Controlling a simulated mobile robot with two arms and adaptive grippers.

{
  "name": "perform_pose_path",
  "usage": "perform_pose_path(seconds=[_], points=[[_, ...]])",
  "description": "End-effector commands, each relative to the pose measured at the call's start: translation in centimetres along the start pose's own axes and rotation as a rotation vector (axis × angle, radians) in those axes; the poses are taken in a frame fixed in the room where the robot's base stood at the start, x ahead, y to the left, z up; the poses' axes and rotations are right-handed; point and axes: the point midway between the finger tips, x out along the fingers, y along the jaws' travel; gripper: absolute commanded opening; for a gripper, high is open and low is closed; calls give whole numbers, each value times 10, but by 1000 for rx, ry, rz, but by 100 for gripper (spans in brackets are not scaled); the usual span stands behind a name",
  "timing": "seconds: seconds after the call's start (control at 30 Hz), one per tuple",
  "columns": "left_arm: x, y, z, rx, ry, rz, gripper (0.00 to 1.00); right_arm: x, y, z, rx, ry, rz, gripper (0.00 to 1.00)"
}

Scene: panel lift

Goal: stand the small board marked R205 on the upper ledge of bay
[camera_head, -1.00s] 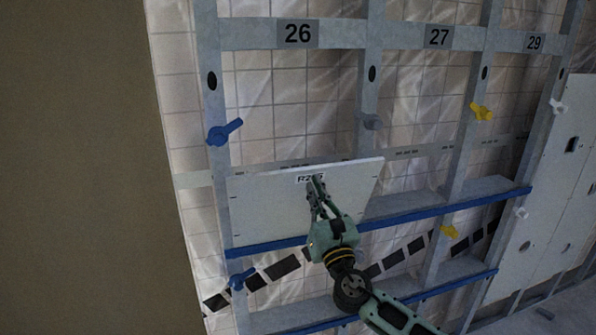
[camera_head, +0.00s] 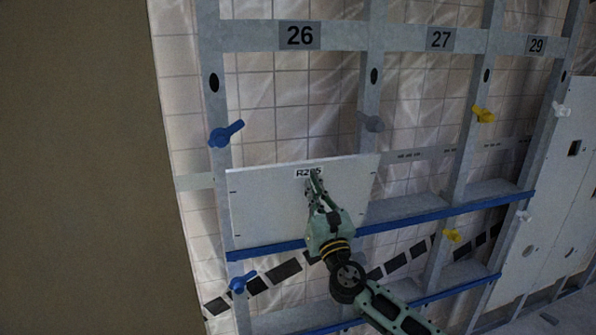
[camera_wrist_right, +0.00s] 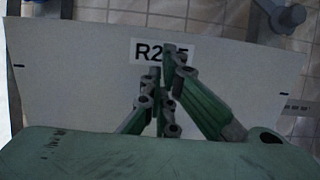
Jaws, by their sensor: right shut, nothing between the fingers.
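The small white board (camera_head: 268,213), with a label reading R2 and a last digit 5 partly covered, stands on the blue-edged upper ledge (camera_head: 292,248) in the bay under the number 26. It leans back toward the frame. My right gripper (camera_head: 313,180) is shut and in front of the board, its fingertips at or near the label; nothing is between the fingers. In the right wrist view the board (camera_wrist_right: 70,85) fills the middle and the shut fingers (camera_wrist_right: 168,55) overlap its label. I cannot tell whether they touch it. My left gripper is not in view.
Blue clips (camera_head: 226,133) and (camera_head: 241,281) sit on the left stud, and a grey clip (camera_head: 371,123) on the stud to the right. Yellow clips (camera_head: 483,115) mark the stud beyond. A white panel (camera_head: 556,190) stands at the far right. The ledge under 27 is bare.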

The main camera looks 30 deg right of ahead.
Motion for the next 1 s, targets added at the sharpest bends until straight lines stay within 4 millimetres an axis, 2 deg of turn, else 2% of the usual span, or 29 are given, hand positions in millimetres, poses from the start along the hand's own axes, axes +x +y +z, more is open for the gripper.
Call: perform_pose_path(seconds=[1.0], points=[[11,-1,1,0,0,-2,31,28,1,-13,1,0,1,0]])
